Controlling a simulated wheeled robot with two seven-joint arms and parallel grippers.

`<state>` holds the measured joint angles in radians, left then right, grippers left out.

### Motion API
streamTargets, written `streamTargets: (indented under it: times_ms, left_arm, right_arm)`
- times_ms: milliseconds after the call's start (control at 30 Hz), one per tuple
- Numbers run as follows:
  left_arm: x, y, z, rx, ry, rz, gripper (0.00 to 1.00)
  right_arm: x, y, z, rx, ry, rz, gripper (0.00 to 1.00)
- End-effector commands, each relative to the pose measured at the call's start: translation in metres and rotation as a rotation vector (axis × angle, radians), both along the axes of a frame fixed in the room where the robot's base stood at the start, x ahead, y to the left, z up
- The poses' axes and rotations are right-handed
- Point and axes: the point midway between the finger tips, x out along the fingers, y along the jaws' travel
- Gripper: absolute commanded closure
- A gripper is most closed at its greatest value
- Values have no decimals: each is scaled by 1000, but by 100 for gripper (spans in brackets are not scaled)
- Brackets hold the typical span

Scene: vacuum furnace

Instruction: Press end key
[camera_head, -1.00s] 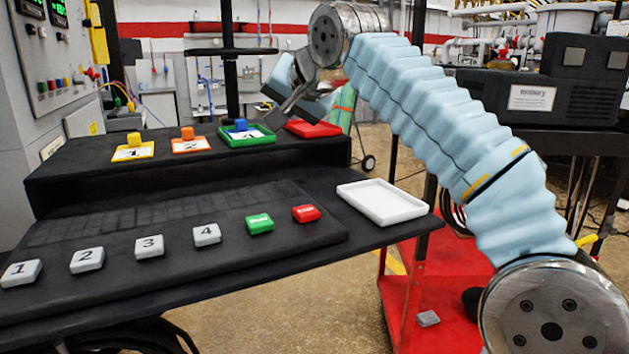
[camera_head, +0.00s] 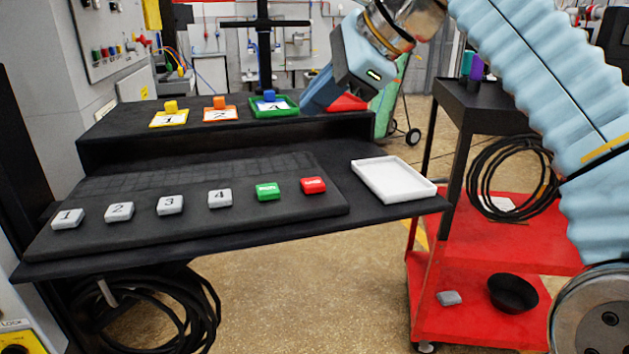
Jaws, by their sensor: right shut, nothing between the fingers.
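The red key (camera_head: 313,186) is at the right end of a row of keys on the black keyboard panel (camera_head: 200,235). Its small white lettering is too small to read surely. A green key (camera_head: 267,191) is just left of it, and grey keys numbered 1 (camera_head: 67,218), 2 (camera_head: 119,211), 3 (camera_head: 170,205) and 4 (camera_head: 220,198) follow further left. My right gripper (camera_head: 306,107) is shut and empty, above and beyond the red key, pointing down and left. It hides part of the red tray (camera_head: 350,103). My left gripper is out of view.
A white tray (camera_head: 428,191) lies right of the keys. On the raised shelf behind stand yellow (camera_head: 180,123), orange (camera_head: 234,115) and green (camera_head: 290,108) trays with small blocks. A red cart (camera_head: 480,325) stands at the right. The space over the keys is clear.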

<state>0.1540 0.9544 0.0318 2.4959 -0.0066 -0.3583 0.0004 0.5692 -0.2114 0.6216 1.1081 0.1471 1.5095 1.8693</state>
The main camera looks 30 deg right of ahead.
Motion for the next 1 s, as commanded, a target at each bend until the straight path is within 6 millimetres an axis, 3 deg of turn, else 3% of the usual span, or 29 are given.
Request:
streamTargets:
  times_ms: [300, 400, 600, 1000]
  left_arm:
    - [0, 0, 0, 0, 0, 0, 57]
    - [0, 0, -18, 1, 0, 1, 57]
    - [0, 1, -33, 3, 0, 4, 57]
    - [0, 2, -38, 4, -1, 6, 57]
  right_arm:
    - [-1, 0, -37, -2, 2, -2, 100]
    - [0, -1, -59, -1, 1, -2, 100]
    - [0, 0, -78, -1, 0, 1, 100]
    - [0, 0, -86, -1, -1, 0, 100]
